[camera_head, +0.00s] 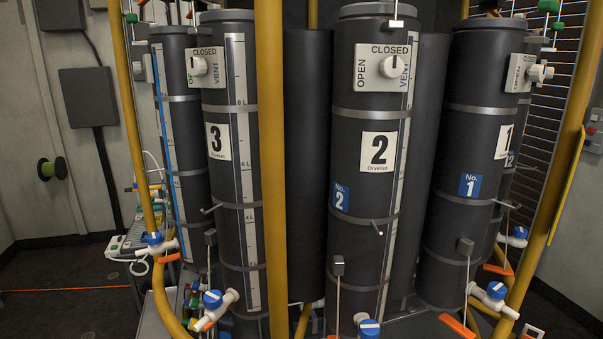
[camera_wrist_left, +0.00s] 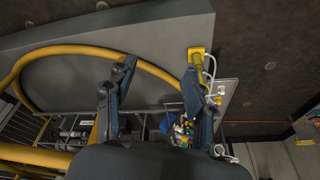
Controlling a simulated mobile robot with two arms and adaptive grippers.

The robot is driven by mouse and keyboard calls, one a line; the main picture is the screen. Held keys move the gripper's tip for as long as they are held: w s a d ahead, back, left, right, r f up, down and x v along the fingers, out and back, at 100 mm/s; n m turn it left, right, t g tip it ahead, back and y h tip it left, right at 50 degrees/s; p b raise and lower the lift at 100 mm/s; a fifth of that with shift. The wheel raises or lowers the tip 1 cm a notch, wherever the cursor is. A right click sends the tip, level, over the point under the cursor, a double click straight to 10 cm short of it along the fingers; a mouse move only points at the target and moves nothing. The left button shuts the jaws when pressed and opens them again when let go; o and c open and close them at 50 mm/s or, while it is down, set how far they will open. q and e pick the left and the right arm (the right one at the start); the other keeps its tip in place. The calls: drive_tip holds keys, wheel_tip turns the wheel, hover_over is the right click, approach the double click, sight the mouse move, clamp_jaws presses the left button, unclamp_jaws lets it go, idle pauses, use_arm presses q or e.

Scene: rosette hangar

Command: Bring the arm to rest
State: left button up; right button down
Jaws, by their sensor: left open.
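My left gripper (camera_wrist_left: 158,76) shows in the left wrist view, its two dark fingers spread wide apart with nothing held between them. Beyond the fingers is a grey flat panel (camera_wrist_left: 150,55) with a yellow tube (camera_wrist_left: 80,52) curving across it. The distance from the fingers to the panel is hard to tell. Neither arm shows in the head view, and my right gripper is in no view.
Dark cylinders numbered 3 (camera_head: 228,180), 2 (camera_head: 365,225) and 1 (camera_head: 470,215) stand ahead behind yellow posts (camera_head: 272,160). Valves with blue knobs (camera_head: 212,299) stick out low down. Open floor (camera_head: 60,300) lies at left.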

use_arm(q)
wheel_tip(320, 180, down, 13)
drive_tip(key=s, duration=0.3)
drive_tip(key=s+a+f+g+b, duration=0.1)
drive_tip(key=s+a+f+g, duration=0.1)
drive_tip(key=s+f, duration=1.5)
drive_tip(key=shift+a+f, duration=0.65)
drive_tip(key=shift+f, duration=0.2)
